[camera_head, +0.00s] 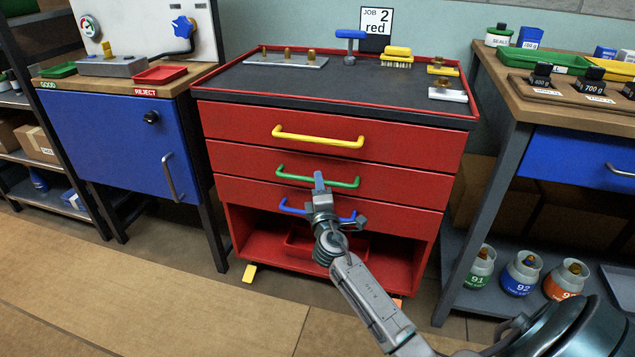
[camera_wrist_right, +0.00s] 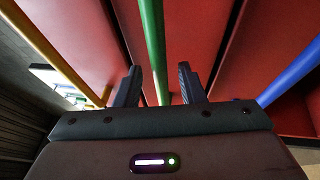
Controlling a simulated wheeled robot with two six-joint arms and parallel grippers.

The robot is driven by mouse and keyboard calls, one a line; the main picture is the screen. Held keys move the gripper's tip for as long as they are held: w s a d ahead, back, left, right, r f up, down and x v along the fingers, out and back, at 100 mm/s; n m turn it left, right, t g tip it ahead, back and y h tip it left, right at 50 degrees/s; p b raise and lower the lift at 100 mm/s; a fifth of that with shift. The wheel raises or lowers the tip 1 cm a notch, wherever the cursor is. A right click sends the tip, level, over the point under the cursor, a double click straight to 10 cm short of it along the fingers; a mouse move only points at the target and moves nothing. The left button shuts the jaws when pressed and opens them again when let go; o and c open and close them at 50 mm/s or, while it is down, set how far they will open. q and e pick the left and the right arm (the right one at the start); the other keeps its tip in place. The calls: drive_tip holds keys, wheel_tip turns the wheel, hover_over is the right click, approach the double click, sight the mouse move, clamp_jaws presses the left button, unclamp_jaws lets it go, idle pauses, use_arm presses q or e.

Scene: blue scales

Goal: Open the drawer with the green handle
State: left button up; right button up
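The red cabinet (camera_head: 250,160) has stacked drawers, all shut in the head view. The green handle (camera_head: 345,183) is on the middle drawer, between the yellow handle (camera_head: 318,136) above and the blue handle (camera_head: 292,208) below. My right gripper (camera_head: 319,182) is in front of the green handle and hides part of it. In the right wrist view my right gripper (camera_wrist_right: 158,85) is open, with the green handle (camera_wrist_right: 153,45) running between the lines of its two fingers. Contact between fingers and handle cannot be told. My left gripper is not in view.
A blue cabinet (camera_head: 115,150) stands at the left and a workbench (camera_head: 540,105) at the right, with gas canisters (camera_head: 521,272) on its lower shelf. The red cabinet's top holds a blue-topped tool (camera_head: 350,35) and a yellow brush (camera_head: 397,55). The floor in front is clear.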

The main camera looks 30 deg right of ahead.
drive_tip(key=shift+x, duration=1)
drive_tip(key=shift+c, duration=0.3)
clamp_jaws()
drive_tip(key=shift+a+f, duration=0.1)
